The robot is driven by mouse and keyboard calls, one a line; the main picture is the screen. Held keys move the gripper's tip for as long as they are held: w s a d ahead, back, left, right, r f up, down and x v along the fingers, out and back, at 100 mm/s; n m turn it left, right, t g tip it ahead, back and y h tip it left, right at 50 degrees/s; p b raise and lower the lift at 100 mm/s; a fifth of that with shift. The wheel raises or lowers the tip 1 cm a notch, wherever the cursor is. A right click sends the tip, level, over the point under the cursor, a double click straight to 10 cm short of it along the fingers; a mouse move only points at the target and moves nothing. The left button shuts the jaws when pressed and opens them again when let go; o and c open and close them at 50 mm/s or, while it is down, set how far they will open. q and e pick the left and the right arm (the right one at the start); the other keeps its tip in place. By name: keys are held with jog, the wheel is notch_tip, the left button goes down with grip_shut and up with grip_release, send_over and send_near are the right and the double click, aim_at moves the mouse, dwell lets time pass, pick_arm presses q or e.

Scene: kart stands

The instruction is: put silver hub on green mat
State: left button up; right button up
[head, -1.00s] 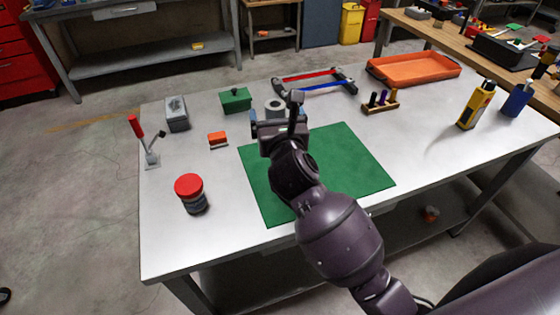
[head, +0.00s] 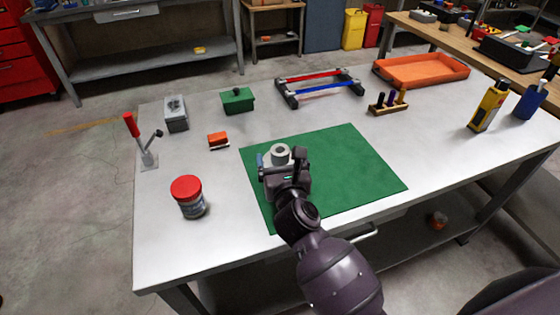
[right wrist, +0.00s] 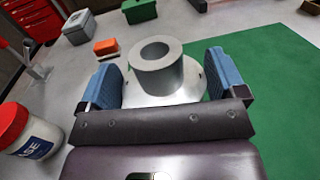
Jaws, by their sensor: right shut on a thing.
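The silver hub (head: 280,153), a grey ring-shaped boss on a round flange, is in my right gripper (head: 281,164). In the right wrist view the hub (right wrist: 157,70) stands upright between the two blue finger pads, which close on its flange. The green mat (head: 345,165) lies flat on the table. In the head view the hub appears over the mat's left part; in the right wrist view the mat (right wrist: 270,75) shows mostly to its right. The hub's underside is hidden, so I cannot tell whether it touches the mat. My left gripper is out of view.
A red-lidded jar (head: 188,196), an orange block (head: 218,140), a toggle clamp (head: 145,147), a grey box (head: 176,114) and a green box (head: 238,101) stand left and behind. A red-and-blue frame (head: 320,86), a small rack (head: 388,104) and an orange tray (head: 425,70) are behind right.

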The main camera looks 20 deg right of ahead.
jog(key=shift+r, duration=0.15)
jog(key=shift+f, duration=0.25)
jog(key=o, duration=0.9)
jog(key=shift+c, duration=0.2)
jog(key=shift+r, duration=0.1)
jog(key=shift+s+r, duration=0.1)
jog(key=s, duration=0.6)
jog(key=s+a, duration=0.1)
jog(key=s, duration=0.3)
jog(key=shift+a, duration=0.1)
jog(key=shift+s+a, duration=0.15)
jog(key=shift+s, duration=0.75)
